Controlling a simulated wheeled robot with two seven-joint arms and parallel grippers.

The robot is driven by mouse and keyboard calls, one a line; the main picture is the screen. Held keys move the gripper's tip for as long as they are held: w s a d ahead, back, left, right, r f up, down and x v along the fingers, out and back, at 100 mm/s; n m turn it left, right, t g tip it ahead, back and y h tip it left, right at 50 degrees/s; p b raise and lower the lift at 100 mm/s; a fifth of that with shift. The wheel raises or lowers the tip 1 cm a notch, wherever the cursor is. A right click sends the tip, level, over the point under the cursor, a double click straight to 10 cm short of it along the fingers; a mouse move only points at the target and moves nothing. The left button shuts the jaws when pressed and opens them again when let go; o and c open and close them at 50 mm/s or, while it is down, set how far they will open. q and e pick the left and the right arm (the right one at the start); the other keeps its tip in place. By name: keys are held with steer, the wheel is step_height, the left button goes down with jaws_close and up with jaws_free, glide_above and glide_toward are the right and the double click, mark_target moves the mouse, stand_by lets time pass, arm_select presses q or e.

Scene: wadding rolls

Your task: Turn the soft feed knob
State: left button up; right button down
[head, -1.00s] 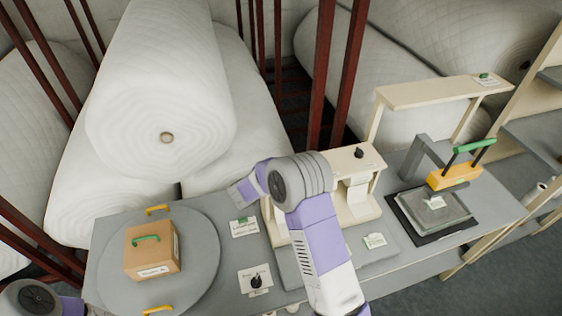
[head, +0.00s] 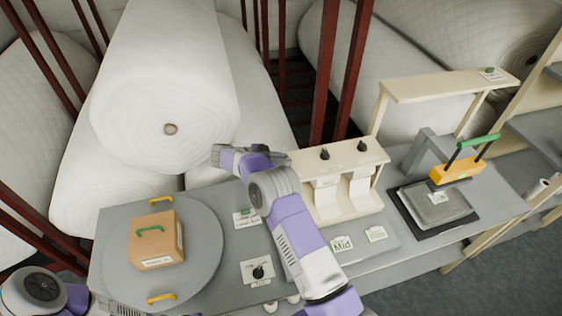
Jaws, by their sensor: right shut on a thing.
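The cream feed panel (head: 345,160) stands on the table right of the middle. Two black knobs show on its top, a middle one (head: 325,154) and a right one (head: 361,147). White strips hang below them, and a card reading "Mid" (head: 342,244) lies in front. The panel's left end, with any soft knob there, is hidden by my right arm. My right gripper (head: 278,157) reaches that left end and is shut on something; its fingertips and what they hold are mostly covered. My left arm shows at the lower left, its gripper out of view.
A cardboard box (head: 156,240) with a green handle sits on a grey round plate (head: 205,262) with yellow handles. A dial (head: 258,271) is at the front. A press with a green handle (head: 479,141) stands right. Large white rolls (head: 165,70) lie behind.

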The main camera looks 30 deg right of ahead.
steer(key=shift+d+m+g, duration=0.1)
steer(key=shift+m+g, duration=0.2)
steer(key=shift+g, duration=0.1)
steer(key=c, duration=1.1)
jaws_free()
steer(key=shift+c, duration=0.2)
steer(key=b+v, duration=0.1)
steer(key=v, duration=0.5)
steer(key=shift+a+b, duration=0.2)
steer(key=shift+b, duration=0.1)
steer(key=shift+w+a+r, duration=0.1)
steer(key=shift+a+r, duration=0.25)
steer(key=shift+a, duration=0.1)
